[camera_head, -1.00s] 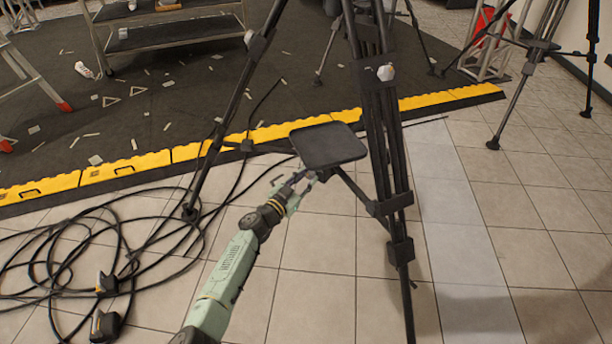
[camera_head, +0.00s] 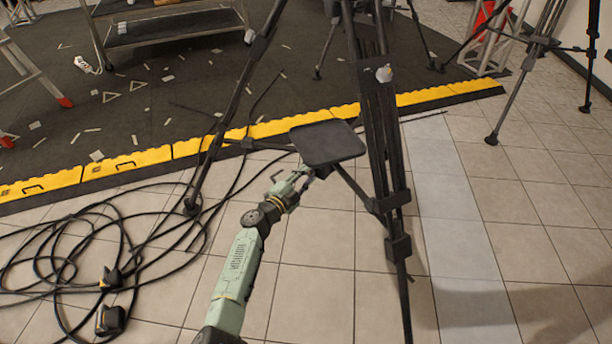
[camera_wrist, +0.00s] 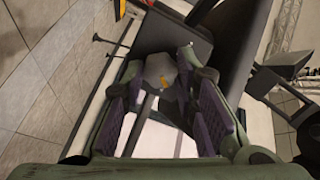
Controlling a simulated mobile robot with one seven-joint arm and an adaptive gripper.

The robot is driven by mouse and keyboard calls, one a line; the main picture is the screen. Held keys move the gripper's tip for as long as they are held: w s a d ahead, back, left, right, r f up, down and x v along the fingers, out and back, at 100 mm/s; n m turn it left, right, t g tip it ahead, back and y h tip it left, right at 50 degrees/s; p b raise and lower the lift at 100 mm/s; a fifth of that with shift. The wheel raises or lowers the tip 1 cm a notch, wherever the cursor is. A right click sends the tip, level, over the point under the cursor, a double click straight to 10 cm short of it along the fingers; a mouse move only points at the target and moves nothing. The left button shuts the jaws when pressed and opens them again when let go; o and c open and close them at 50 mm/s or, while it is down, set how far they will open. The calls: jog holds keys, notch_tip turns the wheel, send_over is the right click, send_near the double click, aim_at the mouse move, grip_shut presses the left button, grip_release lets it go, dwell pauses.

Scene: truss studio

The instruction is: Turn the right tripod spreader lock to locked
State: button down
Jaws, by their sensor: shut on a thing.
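A black tripod (camera_head: 385,140) stands in the middle of the head view, with a flat dark tray (camera_head: 328,144) between its legs. My gripper (camera_head: 300,180) is just below the tray's front left edge. The purple-padded fingers are shut on this knob, which I take to be the spreader lock. In the head view the tray and my fingers hide it. How far it is turned cannot be told.
Black cables (camera_head: 120,235) lie coiled on the tiles at left. A yellow-edged ramp (camera_head: 130,162) borders the dark mat. Another tripod (camera_head: 530,60) stands at the back right. The tiles right of the near tripod are clear.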

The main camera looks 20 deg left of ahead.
jog(key=shift+m, duration=0.8)
jog(key=c, duration=1.3)
grip_release()
